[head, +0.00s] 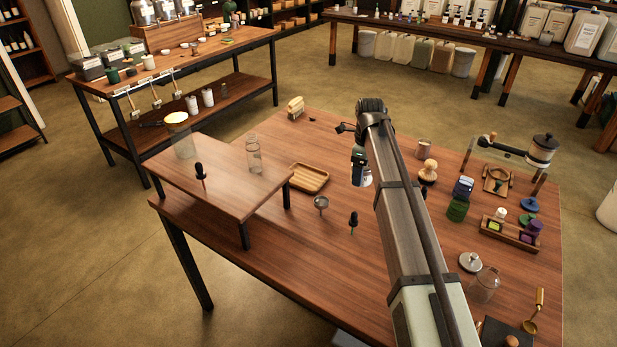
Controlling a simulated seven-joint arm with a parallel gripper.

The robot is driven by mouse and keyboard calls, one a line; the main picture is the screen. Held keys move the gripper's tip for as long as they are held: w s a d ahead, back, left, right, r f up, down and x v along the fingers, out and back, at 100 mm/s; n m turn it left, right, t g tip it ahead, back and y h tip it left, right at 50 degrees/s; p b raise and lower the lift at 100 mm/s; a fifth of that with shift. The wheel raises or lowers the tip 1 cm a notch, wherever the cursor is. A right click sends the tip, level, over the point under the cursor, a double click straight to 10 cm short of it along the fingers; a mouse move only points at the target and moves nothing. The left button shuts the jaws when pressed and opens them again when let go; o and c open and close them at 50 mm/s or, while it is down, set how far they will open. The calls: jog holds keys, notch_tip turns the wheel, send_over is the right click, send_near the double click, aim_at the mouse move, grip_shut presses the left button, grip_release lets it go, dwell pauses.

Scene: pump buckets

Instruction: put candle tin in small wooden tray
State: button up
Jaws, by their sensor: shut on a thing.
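The small wooden tray (309,178) lies on the table, right of the raised wooden stand, and looks empty. My gripper (361,174) is right of the tray and seems to be above the table. It is shut on a small pale, silvery thing (362,182) that appears to be the candle tin. The fingers and arm partly hide this thing, and its details are too small to read.
The raised stand (213,183) carries glass jars and a dark-handled tool. A small metal cup (321,203) and another dark-handled tool (353,222) stand in front of the tray.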

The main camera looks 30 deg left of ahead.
jog(key=n, duration=0.2)
send_over(305, 179)
notch_tip(305, 179, down, 10)
jog(key=shift+a+r, duration=0.1)
jog(key=shift+f, duration=0.2)
jog(key=o, duration=0.9)
jog(key=shift+c, duration=0.2)
jog(key=shift+r, duration=0.1)
notch_tip(305, 179, up, 12)
jog(key=shift+r, duration=0.1)
